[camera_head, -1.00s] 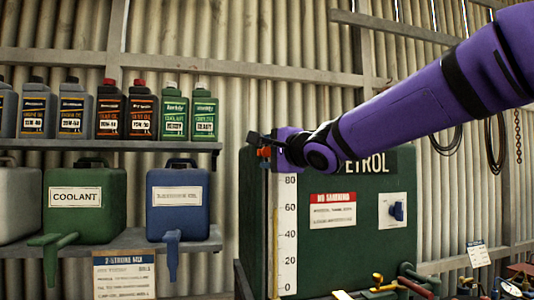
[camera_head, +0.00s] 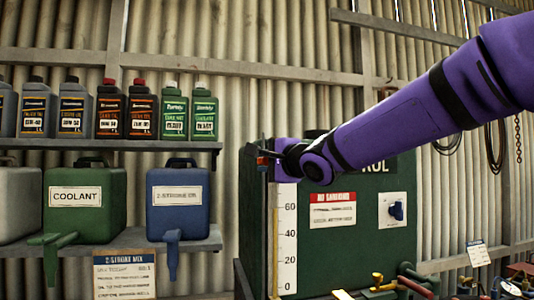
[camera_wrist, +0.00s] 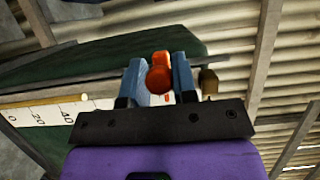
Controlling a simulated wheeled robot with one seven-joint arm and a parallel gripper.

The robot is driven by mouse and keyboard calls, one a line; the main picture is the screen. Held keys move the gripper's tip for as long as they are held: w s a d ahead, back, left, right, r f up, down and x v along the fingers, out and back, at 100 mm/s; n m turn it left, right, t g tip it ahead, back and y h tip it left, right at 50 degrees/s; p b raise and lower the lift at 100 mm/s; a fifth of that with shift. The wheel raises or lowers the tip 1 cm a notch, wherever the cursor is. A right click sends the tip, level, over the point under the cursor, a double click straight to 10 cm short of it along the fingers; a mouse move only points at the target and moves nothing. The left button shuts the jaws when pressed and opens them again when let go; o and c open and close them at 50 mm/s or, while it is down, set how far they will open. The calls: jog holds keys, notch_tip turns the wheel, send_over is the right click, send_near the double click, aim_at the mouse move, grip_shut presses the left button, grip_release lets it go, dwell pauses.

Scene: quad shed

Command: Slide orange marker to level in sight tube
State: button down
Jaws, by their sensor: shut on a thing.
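The orange marker (camera_head: 262,161) is at the left front edge of the green petrol tank (camera_head: 350,250), by the upper part of the scale. In the wrist view, the orange marker (camera_wrist: 159,75) sits between the two blue-grey fingers of my gripper (camera_wrist: 160,82), which is shut on it. My gripper also shows in the head view (camera_head: 264,158), above the 60 mark. The white numbered scale (camera_head: 287,240) runs down the tank front, with the thin sight tube (camera_head: 275,245) along its left edge. My gripper and arm hide the scale's top.
A shelf (camera_head: 110,145) of bottles and a lower shelf with coolant (camera_head: 85,215) and blue (camera_head: 177,205) containers stand left of the tank. Tools and handles (camera_head: 410,285) lie low at right.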

notch_tip(320, 180, down, 12)
jog(key=shift+f, duration=0.1)
jog(key=c, duration=0.9)
grip_release()
jog(key=v, duration=1)
jog(key=shift+s+d, duration=0.2)
jog(key=shift+s, duration=0.15)
